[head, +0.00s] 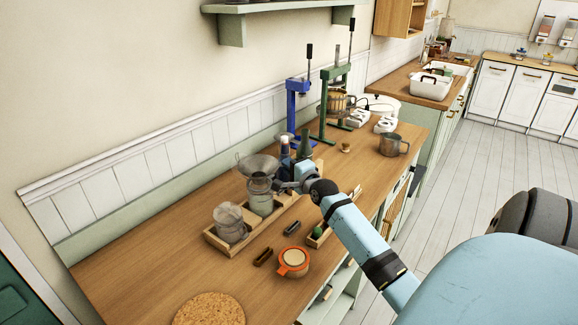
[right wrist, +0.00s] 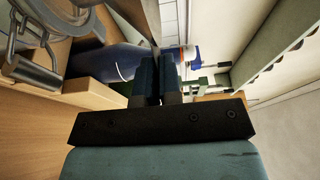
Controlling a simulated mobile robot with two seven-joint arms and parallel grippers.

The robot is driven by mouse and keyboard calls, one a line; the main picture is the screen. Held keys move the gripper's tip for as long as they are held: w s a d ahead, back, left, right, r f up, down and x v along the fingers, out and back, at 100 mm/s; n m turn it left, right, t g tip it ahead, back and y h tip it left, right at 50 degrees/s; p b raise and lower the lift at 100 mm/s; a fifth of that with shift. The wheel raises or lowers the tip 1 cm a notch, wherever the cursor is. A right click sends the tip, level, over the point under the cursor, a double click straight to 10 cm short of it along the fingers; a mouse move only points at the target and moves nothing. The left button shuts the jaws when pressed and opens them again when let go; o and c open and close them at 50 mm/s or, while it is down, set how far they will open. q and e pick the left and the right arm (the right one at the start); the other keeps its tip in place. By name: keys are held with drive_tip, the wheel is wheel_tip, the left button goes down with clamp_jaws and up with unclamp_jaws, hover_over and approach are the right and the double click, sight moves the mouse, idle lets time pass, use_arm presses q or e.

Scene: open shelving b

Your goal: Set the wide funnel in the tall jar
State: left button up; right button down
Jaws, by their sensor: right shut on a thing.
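The wide funnel (head: 258,164) is grey and see-through, with its broad mouth up. It stands over the tall jar (head: 261,196), a clear glass jar in a compartment of a wooden tray (head: 238,244). I cannot tell whether the funnel's stem is inside the jar's mouth. My right gripper (head: 286,186) is just right of the funnel and jar, shut on the funnel; the grip point is hard to see. In the right wrist view, the fingers (right wrist: 157,78) are close together, and a glass jar with a metal clasp (right wrist: 32,55) shows at left. My left gripper is out of view.
A second clear jar (head: 229,222) stands in the tray's front compartment. An orange cup (head: 293,262) and cork mat (head: 209,310) lie in front.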

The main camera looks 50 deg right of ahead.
drive_tip(key=shift+f, duration=0.6)
drive_tip(key=shift+f, duration=0.95)
idle(2.0)
drive_tip(key=c, duration=0.9)
unclamp_jaws()
drive_tip(key=b+v, duration=0.2)
drive_tip(key=v, duration=1.2)
drive_tip(key=shift+w, duration=0.1)
